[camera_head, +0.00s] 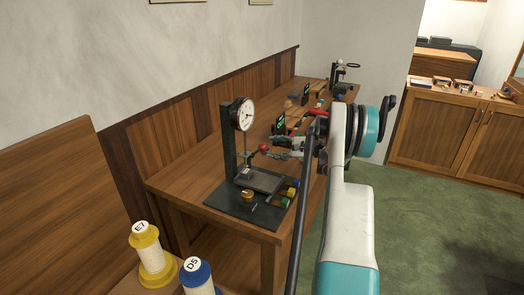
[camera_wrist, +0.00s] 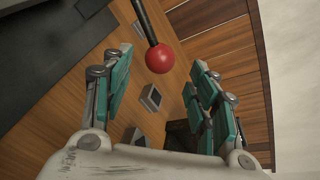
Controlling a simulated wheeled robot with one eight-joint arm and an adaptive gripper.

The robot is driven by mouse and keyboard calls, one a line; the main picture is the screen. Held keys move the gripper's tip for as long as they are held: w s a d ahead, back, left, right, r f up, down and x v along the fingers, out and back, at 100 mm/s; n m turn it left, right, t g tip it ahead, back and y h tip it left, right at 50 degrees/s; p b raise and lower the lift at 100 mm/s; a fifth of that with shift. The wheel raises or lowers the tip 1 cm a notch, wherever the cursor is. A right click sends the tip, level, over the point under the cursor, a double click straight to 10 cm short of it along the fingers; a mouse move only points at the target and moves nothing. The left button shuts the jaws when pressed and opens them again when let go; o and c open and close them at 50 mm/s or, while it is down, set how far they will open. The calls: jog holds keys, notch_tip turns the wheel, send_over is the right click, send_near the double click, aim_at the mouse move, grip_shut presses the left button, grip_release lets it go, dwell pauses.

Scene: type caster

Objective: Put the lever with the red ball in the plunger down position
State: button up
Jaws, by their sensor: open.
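The lever's red ball (camera_head: 264,148) shows at the side of a dial gauge stand (camera_head: 228,145) on the wooden bench. In the wrist view the red ball (camera_wrist: 159,58) sits on the end of a dark rod (camera_wrist: 145,20). My gripper (camera_wrist: 160,85) is open, with teal-padded fingers on both sides of the ball's line. The ball appears between the fingers in that view, with nothing seen touching it. In the head view my gripper (camera_head: 276,149) is just right of the ball. The lever's pivot is not clear.
The stand has a round white dial (camera_head: 243,114), a dark base plate (camera_head: 240,205) and small coloured blocks (camera_head: 291,187). The wooden bench (camera_head: 180,180) runs back along a panelled wall. Thread spools (camera_head: 150,255) stand at the front left. Green floor (camera_head: 430,220) lies clear at right.

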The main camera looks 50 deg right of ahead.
aim_at(263, 147)
jog(key=b+x, duration=0.1)
jog(key=x, duration=0.5)
jog(key=shift+w+a, duration=0.15)
jog(key=shift+w, duration=0.25)
